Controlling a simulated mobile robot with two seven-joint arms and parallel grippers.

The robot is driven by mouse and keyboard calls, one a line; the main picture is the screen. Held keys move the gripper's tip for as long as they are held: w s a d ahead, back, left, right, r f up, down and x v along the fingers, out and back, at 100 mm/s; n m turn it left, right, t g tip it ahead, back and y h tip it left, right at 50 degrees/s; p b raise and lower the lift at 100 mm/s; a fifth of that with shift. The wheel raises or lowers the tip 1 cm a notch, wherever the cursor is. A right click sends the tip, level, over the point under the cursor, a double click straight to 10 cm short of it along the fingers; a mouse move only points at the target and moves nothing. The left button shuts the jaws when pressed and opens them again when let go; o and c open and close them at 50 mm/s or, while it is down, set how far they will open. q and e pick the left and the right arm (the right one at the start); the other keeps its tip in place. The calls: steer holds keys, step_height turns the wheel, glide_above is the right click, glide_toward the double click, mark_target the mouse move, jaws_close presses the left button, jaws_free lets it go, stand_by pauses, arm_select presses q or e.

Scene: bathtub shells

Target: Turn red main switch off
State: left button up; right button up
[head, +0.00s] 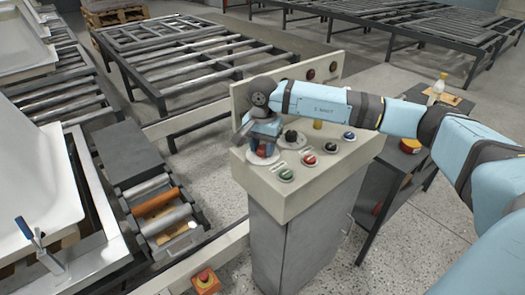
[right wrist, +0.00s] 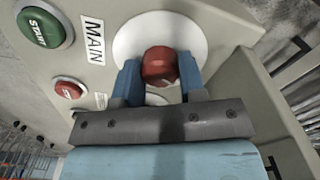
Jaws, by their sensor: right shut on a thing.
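The red main switch (right wrist: 158,63) is a red knob on a round white plate beside a label reading MAIN. It is on the sloped top of the cream control console (head: 310,187). In the head view my right gripper (head: 263,146) points down over the console's left end and hides most of the switch. In the right wrist view its two blue fingers (right wrist: 160,78) are on either side of the red knob, shut on it. The knob's exact turned position cannot be told. My left gripper is not in view.
On the console are a green START button (right wrist: 44,28), a smaller red button (right wrist: 68,90), a black knob (head: 291,136) and a blue button (head: 349,136). An orange box with a red button (head: 206,281) is low in front. Roller conveyors (head: 190,60) stand behind and left.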

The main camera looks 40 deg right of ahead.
mark_target(263, 147)
steer(key=shift+n+b, duration=0.55)
steer(key=shift+n, duration=0.65)
steer(key=shift+n+b, duration=0.35)
steer(key=shift+n, duration=0.45)
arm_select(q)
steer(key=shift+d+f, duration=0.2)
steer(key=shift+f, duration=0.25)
arm_select(e)
steer(key=shift+n, duration=0.3)
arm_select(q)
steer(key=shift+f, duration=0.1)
arm_select(e)
steer(key=o, duration=0.9)
steer(key=shift+r, duration=0.1)
arm_select(q)
steer(key=shift+p, duration=0.4)
arm_select(e)
steer(key=shift+r, duration=6.85)
